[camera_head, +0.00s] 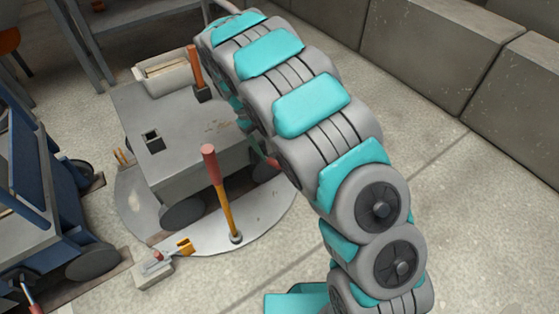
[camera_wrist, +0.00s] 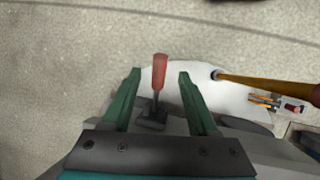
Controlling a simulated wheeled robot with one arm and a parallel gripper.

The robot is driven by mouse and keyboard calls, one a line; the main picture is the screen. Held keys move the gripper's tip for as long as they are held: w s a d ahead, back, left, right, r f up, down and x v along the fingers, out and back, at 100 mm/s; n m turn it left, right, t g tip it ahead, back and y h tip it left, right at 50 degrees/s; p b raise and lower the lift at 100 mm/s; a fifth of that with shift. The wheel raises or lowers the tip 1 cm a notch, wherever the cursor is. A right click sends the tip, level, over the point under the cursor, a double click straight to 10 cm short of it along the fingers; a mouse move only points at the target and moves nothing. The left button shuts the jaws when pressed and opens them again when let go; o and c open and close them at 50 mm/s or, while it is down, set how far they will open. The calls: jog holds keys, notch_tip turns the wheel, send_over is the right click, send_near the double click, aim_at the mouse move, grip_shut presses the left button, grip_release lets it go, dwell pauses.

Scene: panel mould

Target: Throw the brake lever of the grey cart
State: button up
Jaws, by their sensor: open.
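The grey cart (camera_head: 185,130) stands on a pale round plate (camera_head: 265,214) in the head view. In the wrist view, a short lever with a red grip (camera_wrist: 159,72) and a dark base (camera_wrist: 152,117) appears between my fingers; it looks like the cart's brake lever. My gripper (camera_wrist: 157,76) is open, with one green finger on each side of the lever in the picture. I see no contact, and the depth between them is unclear. In the head view my arm hides most of the gripper and that end of the cart.
A yellow post with a red grip (camera_head: 220,190) rises from the plate. A small block with a yellow latch (camera_head: 155,267) sits at the plate's edge. Another red-orange handle (camera_head: 196,68) stands at the cart's back. A blue cart (camera_head: 62,215) is at left, grey blocks (camera_head: 440,50) behind.

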aim_at(276, 163)
jog(key=x, duration=0.7)
jog(key=shift+s+d+f, duration=0.1)
jog(key=shift+d, duration=0.05)
jog(key=shift+c, duration=0.2)
grip_shut()
dwell(1.0)
